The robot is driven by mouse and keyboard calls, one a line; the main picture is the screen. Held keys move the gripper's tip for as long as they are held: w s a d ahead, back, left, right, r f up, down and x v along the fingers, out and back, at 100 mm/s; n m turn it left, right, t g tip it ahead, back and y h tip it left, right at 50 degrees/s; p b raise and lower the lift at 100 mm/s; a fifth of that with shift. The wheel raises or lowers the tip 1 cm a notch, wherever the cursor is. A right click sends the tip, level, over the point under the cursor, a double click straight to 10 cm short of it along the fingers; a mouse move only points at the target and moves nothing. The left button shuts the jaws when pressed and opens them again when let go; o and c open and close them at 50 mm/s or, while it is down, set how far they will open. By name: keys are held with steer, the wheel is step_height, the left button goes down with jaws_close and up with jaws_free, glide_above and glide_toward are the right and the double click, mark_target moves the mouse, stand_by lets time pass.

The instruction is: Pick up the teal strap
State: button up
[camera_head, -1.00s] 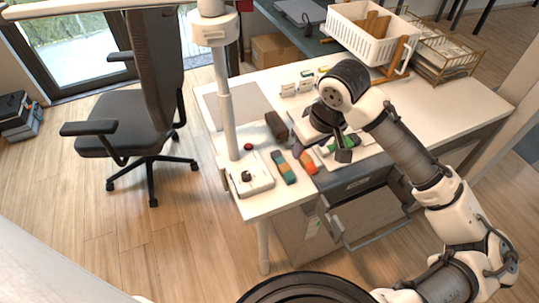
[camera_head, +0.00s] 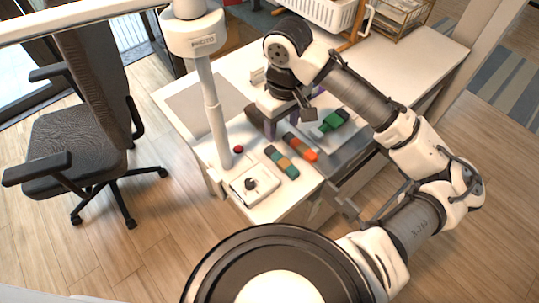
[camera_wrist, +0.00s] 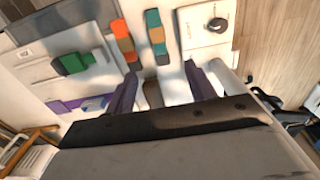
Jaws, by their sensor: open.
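In the wrist view my gripper's two purple-dark fingers (camera_wrist: 163,80) stand wide apart. Whether the fingertips touch the table I cannot tell.
An orange strap (camera_head: 300,147) lies close beside the teal one, with a green strap (camera_head: 333,121) farther right. A purple strap (camera_wrist: 80,104) shows in the wrist view. A white box with a black knob (camera_head: 252,184) and an upright post (camera_head: 213,115) stand to the left.

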glide_above(280, 158)
steer(key=f, duration=0.8)
steer(key=shift+s+d+f+p, duration=0.1)
steer(key=shift+s+p, duration=0.2)
steer(key=shift+p, duration=0.1)
steer(key=shift+w+f+p, duration=0.15)
steer(key=shift+f+p, duration=0.3)
steer(key=shift+f, duration=0.95)
steer(key=shift+w+f+p, duration=0.15)
steer(key=shift+f+p, duration=0.3)
steer(key=shift+f, duration=0.95)
steer(key=c, duration=1.1)
steer(key=shift+r, duration=0.1)
